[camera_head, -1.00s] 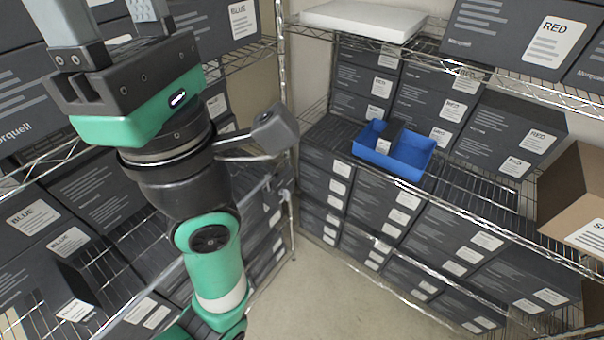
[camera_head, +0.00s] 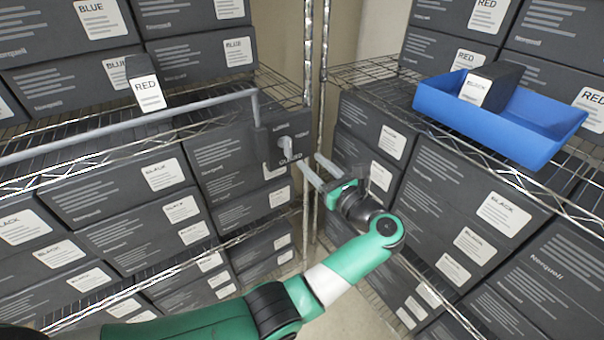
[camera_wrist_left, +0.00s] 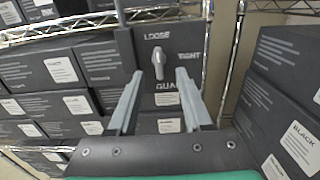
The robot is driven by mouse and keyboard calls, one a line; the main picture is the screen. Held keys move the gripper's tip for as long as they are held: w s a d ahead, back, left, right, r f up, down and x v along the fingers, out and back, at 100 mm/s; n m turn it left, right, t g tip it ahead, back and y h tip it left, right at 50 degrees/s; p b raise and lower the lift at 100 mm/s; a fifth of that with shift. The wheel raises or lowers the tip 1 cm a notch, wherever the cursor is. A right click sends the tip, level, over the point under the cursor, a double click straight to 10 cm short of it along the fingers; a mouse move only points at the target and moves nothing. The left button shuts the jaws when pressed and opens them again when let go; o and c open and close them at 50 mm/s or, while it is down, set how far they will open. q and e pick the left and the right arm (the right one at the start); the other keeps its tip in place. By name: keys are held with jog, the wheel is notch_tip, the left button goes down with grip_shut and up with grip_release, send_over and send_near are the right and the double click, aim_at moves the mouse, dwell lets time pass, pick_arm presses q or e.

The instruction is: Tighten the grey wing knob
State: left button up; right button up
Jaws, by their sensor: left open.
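The grey wing knob (camera_head: 288,147) sits on a dark panel (camera_head: 268,138) at the inner corner of the left shelf. In the left wrist view the knob (camera_wrist_left: 158,64) stands between the words LOOSE, above, and TIGHT, to its right; its wing looks roughly upright. My left gripper (camera_head: 309,160) is open and empty, its two fingers pointing at the panel from the right. In the left wrist view the fingers (camera_wrist_left: 160,73) frame the knob from either side; whether they touch it I cannot tell. My right gripper is not in view.
A grey bar (camera_head: 130,126) runs along the left shelf and bends down to the panel. A wire shelf post (camera_head: 307,100) stands close by. A blue bin (camera_head: 540,120) holding a dark box is on the right shelf. Dark labelled boxes fill both shelves.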

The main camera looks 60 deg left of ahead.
aim_at(290, 148)
pick_arm(q)
jog(key=a, duration=0.4)
jog(key=a+f+b, duration=0.1)
jog(key=a, duration=0.3)
jog(key=a+b, duration=0.1)
jog(key=a, duration=0.2)
jog(key=shift+s+a+f, duration=0.2)
jog(key=shift+s+a, duration=0.2)
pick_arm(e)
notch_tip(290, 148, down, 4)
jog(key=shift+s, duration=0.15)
pick_arm(q)
grip_shut()
